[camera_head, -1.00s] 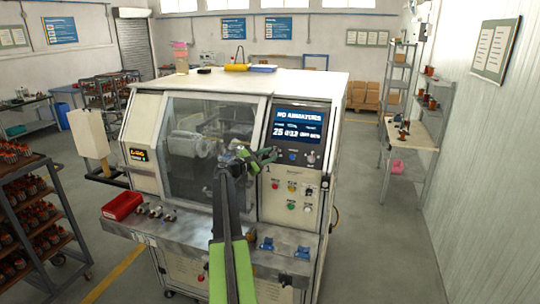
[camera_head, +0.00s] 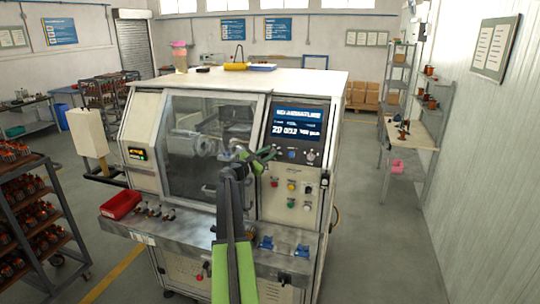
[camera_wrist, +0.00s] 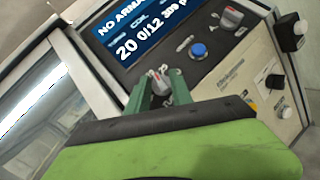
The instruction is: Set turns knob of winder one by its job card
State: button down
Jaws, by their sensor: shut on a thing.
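Winder one appears as the big white machine (camera_head: 250,82) in the head view, with a window and a control panel. Its screen (camera_head: 297,124) reads "NO ARMATURE" with a row of figures. In the wrist view the screen (camera_wrist: 140,35) starts that row with 20, then 0/12 and 300. My gripper (camera_head: 266,154) reaches the panel just below the screen. In the wrist view my gripper's green fingers (camera_wrist: 160,88) are shut on a small grey knob (camera_wrist: 159,83) with a red mark. My gripper hides the knob in the head view. I see no readable job card.
A blue button (camera_wrist: 198,50) and another grey knob (camera_wrist: 231,18) sit right of the held knob. Lower buttons (camera_head: 290,186) are on the panel. A red tray (camera_head: 121,204) stands on the front ledge.

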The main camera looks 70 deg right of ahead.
jog(key=shift+s+a+f+n+t+h+b, duration=0.1)
jog(key=shift+n+t+h+b, duration=0.3)
jog(key=shift+n+t, duration=0.95)
jog(key=shift+s+n+t+h+b, duration=0.15)
jog(key=shift+n+t+h+b, duration=0.2)
jog(key=shift+n+t, duration=1.05)
jog(key=shift+s+a+f+n+t+h+b, duration=0.1)
jog(key=shift+n+t+h+b, duration=0.35)
jog(key=shift+n, duration=1.5)
jog(key=shift+d+r+n+t, duration=0.1)
jog(key=shift+n+t, duration=0.2)
jog(key=shift+t, duration=0.2)
jog(key=c, duration=1.5)
grip_release()
jog(key=a+f, duration=0.1)
jog(key=a, duration=0.4)
jog(key=a+f+b, duration=0.1)
jog(key=a, duration=0.5)
jog(key=s+a+f+b, duration=0.1)
jog(key=a, duration=0.5)
